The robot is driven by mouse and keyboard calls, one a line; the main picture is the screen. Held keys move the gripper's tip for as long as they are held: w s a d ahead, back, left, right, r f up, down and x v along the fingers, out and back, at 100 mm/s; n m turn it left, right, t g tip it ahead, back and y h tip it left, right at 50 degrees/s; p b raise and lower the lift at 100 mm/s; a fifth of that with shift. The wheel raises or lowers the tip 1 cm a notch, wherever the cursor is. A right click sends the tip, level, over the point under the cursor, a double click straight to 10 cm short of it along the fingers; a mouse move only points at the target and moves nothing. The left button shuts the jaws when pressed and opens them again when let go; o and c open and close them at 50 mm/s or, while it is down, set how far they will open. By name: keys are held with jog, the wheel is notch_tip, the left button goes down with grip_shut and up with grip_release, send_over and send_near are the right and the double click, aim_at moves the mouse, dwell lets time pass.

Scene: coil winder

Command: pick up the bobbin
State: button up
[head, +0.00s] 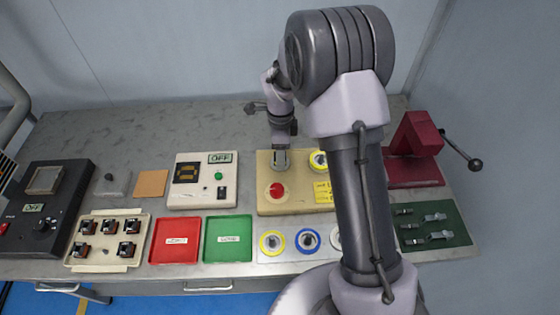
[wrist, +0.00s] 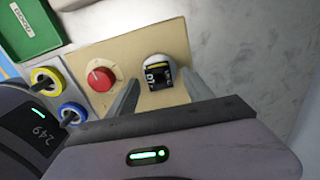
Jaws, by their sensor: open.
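A small black block with pale and yellow marks, which looks like the bobbin (wrist: 158,76), sits at a white rounded mount on the beige winder panel (wrist: 125,52). My gripper (wrist: 160,82) is open in the wrist view, with one finger on each side of the block. I cannot tell whether either finger touches it. In the head view my gripper (head: 283,138) is over the back left of the beige winder panel (head: 262,203), above a grey mount (head: 281,161). The bobbin cannot be made out there.
The panel has a red knob (head: 276,191). A dark red lever press (head: 415,165) stands right.

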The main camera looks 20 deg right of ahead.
jog(key=shift+f, duration=0.85)
jog(key=shift+r, duration=0.1)
grip_shut()
jog(key=shift+r, duration=0.1)
notch_tip(320, 180, up, 4)
jog(key=shift+s+f+p, duration=0.1)
jog(key=shift+s+p, duration=0.05)
jog(key=shift+p, duration=0.75)
jog(key=s+a+r+p, duration=0.1)
jog(key=s+a, duration=0.2)
jog(key=s, duration=1.2)
jog(key=shift+s, duration=0.3)
jog(key=shift+a, duration=0.1)
